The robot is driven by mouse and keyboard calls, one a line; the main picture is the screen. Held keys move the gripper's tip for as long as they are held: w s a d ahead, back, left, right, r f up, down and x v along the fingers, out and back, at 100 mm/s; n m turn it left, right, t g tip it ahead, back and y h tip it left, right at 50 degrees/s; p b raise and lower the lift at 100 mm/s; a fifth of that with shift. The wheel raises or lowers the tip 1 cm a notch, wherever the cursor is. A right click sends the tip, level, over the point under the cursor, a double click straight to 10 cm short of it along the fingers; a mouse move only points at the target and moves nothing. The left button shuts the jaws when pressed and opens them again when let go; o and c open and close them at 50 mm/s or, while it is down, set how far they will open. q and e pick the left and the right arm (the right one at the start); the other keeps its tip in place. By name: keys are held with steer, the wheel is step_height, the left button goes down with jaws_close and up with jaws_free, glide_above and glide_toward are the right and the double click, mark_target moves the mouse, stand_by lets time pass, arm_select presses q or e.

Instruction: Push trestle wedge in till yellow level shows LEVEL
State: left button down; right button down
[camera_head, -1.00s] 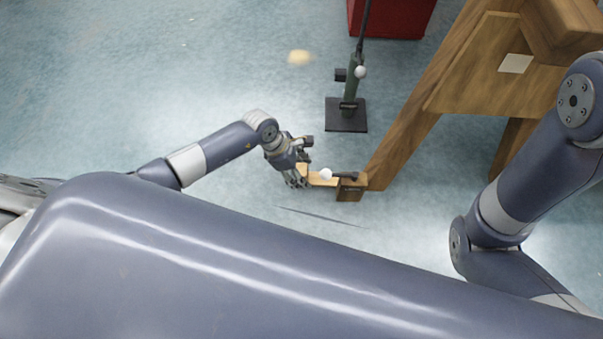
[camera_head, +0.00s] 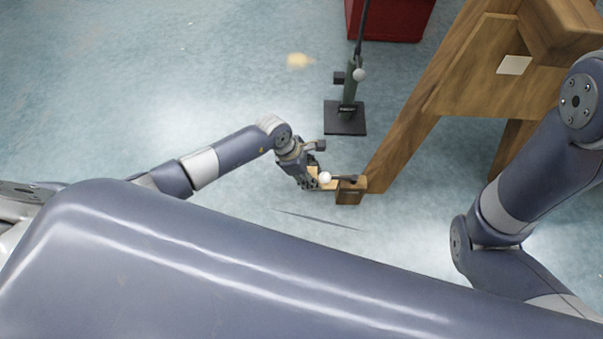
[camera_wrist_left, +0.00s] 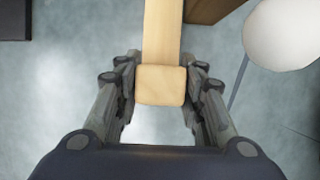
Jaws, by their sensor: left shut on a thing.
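The wooden trestle (camera_head: 405,140) stands at the right in the head view. The pale trestle wedge (camera_head: 328,184) sticks out to the left from the trestle's foot block (camera_head: 350,194). My left gripper (camera_head: 312,183) is at the wedge's outer end. In the left wrist view the wedge's squared head (camera_wrist_left: 161,85) lies between the two fingers of my left gripper (camera_wrist_left: 160,105), which is shut on it. My right gripper is not in view; only my right arm shows. I cannot make out a yellow level or its reading.
A dark stand with a square black base (camera_head: 345,118) is on the floor beyond the gripper, left of the trestle. A white ball (camera_head: 325,177) sits close by the wedge. A red box (camera_head: 390,18) is at the top. The floor at left is clear.

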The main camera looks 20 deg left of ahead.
arm_select(q)
steer(key=shift+w+d, duration=0.2)
steer(key=shift+d, duration=0.35)
steer(key=shift+w+d, duration=0.15)
steer(key=shift+d, duration=0.35)
steer(key=c, duration=1)
jaws_free()
steer(key=shift+c, duration=0.2)
steer(key=shift+a, duration=0.1)
steer(key=v, duration=1.2)
steer(key=shift+s, duration=0.1)
